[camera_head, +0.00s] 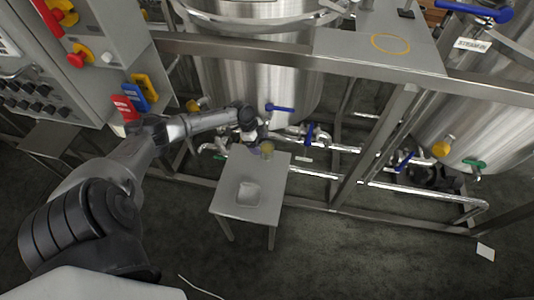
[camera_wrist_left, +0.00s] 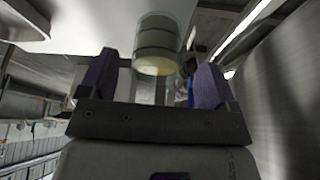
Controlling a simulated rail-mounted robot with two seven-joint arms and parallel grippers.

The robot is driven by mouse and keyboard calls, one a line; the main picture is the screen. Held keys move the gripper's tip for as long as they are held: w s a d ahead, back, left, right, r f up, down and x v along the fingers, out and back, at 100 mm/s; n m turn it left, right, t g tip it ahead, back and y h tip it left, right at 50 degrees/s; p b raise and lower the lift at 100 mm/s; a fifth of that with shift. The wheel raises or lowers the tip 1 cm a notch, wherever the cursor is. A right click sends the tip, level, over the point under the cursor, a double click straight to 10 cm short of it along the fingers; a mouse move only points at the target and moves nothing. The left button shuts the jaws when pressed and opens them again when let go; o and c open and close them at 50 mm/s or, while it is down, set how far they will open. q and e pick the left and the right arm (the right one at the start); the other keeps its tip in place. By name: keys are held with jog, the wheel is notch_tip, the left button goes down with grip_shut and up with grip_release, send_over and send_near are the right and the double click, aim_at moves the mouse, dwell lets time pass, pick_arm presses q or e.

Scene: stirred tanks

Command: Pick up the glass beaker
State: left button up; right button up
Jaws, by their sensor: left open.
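In the left wrist view the clear beaker (camera_wrist_left: 158,42) shows ahead, lined up between my two fingers. Whether the fingertips reach around the glass I cannot tell. My right gripper does not show.
Behind the table are a steel tank (camera_head: 230,75), pipes and a blue-handled valve (camera_head: 309,133). A control cabinet (camera_head: 75,50) stands at left. The floor (camera_head: 340,255) at right front is mostly clear.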

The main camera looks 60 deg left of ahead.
aim_at(265, 150)
pick_arm(q)
jog(key=b+x, duration=0.2)
jog(key=x, duration=0.3)
jog(key=shift+d, duration=0.15)
jog(key=shift+r, duration=0.1)
jog(key=shift+c, duration=0.4)
jog(key=shift+c, duration=0.7)
jog(key=c, duration=0.9)
jog(key=shift+c, duration=0.2)
jog(key=shift+r, duration=0.1)
